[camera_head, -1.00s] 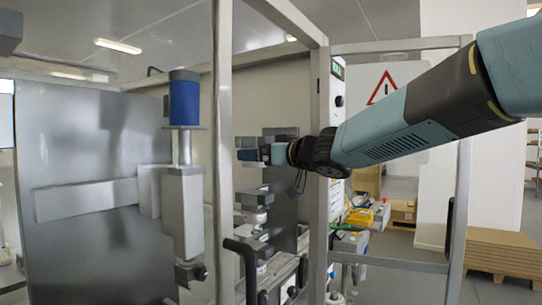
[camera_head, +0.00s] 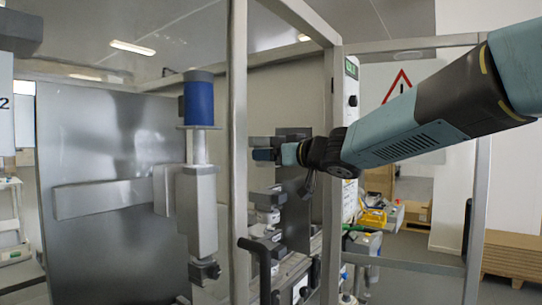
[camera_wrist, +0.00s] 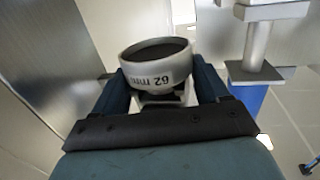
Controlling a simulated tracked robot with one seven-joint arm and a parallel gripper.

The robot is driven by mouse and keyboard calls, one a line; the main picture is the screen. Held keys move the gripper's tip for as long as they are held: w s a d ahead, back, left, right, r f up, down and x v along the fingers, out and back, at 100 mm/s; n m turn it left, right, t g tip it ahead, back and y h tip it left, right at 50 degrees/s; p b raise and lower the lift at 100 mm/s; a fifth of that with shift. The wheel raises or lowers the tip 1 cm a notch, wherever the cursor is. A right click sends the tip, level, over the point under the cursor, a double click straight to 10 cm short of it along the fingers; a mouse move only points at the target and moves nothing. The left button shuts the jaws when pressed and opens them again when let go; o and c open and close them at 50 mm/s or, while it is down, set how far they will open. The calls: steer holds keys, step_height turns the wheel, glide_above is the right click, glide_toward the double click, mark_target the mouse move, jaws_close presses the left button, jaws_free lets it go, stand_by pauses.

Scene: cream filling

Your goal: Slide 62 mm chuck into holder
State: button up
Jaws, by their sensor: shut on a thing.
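The chuck (camera_wrist: 157,65) is a light grey ring with a dark opening, marked "62 mm", upside down in the wrist view. My gripper (camera_wrist: 165,90) is shut on it, with one finger at either side. In the head view my gripper (camera_head: 268,154) is beyond the frame's upright post, small and partly hidden, so the chuck cannot be made out there. A grey filling head with a blue top (camera_head: 199,103) hangs left of my gripper; a small dark clamp (camera_head: 204,271) sits at its lower end. I cannot tell which part is the holder.
Dark and grey fittings (camera_head: 268,205) stand below the gripper. A steel panel (camera_head: 105,140) is at left. Cardboard (camera_head: 510,253) lies at right.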

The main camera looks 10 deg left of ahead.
steer(key=shift+c, duration=0.6)
steer(key=o, duration=0.6)
steer(key=c, duration=0.6)
steer(key=shift+o, duration=0.2)
steer(key=shift+r, duration=0.15)
steer(key=shift+d, duration=0.2)
steer(key=w+v, duration=0.1)
steer(key=v, duration=0.6)
steer(key=shift+d+f, duration=0.25)
steer(key=shift+d, duration=0.15)
